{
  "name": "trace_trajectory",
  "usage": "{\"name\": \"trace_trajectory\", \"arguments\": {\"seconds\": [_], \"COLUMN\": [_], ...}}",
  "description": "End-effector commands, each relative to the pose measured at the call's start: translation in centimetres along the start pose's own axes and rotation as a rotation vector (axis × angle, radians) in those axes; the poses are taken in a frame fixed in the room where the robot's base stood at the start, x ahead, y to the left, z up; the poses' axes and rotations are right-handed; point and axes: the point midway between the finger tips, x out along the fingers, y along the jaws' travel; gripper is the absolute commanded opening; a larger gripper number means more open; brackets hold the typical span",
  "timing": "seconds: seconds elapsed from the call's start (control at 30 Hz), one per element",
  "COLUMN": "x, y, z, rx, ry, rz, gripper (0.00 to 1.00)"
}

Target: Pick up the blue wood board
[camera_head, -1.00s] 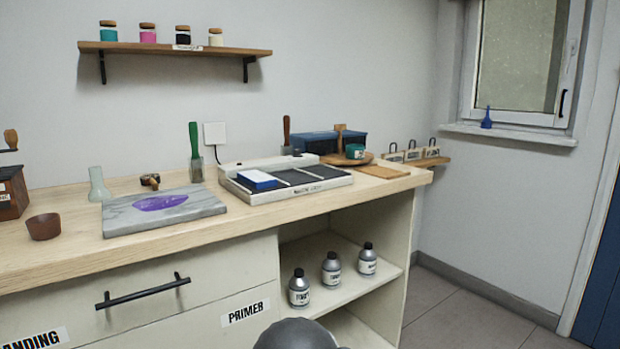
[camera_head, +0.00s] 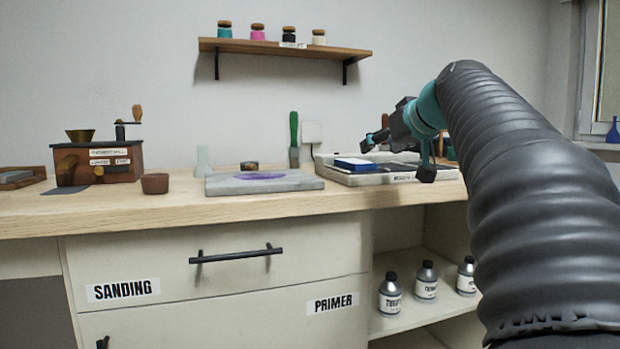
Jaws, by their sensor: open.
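The blue wood board (camera_head: 353,164) is a small flat block with a blue top and white sides. It lies at the left end of a pale tray (camera_head: 375,181) with dark panels on the bench. My gripper (camera_head: 399,157) is open, with its fingers apart. In the picture it appears just right of the board, over the tray. I see nothing between its fingers. How far it is from the board in depth I cannot tell. My arm and gripper hide the tray's right part.
A grey slab (camera_head: 300,184) with a purple patch lies left of the tray. A green-handled brush (camera_head: 294,135) stands behind. A brown bowl (camera_head: 155,184) and a wooden mill (camera_head: 110,165) are further left. Bottles (camera_head: 426,278) stand on a lower shelf. A wall shelf (camera_head: 285,47) holds several jars.

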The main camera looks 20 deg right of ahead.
Motion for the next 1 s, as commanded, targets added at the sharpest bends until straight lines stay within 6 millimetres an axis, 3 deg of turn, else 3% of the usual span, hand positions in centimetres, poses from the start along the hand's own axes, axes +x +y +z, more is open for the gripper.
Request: {"name": "trace_trajectory", "arguments": {"seconds": [0.17,0.53,1.0], "x": [1.0,7.2,10.8], "y": [0.9,0.8,0.8], "z": [-0.7,-0.9,-1.1], "rx": [-0.011,-0.012,-0.01], "ry": [0.02,0.02,0.019], "rz": [0.002,0.002,0.002], "gripper": [0.67,0.67,0.67]}}
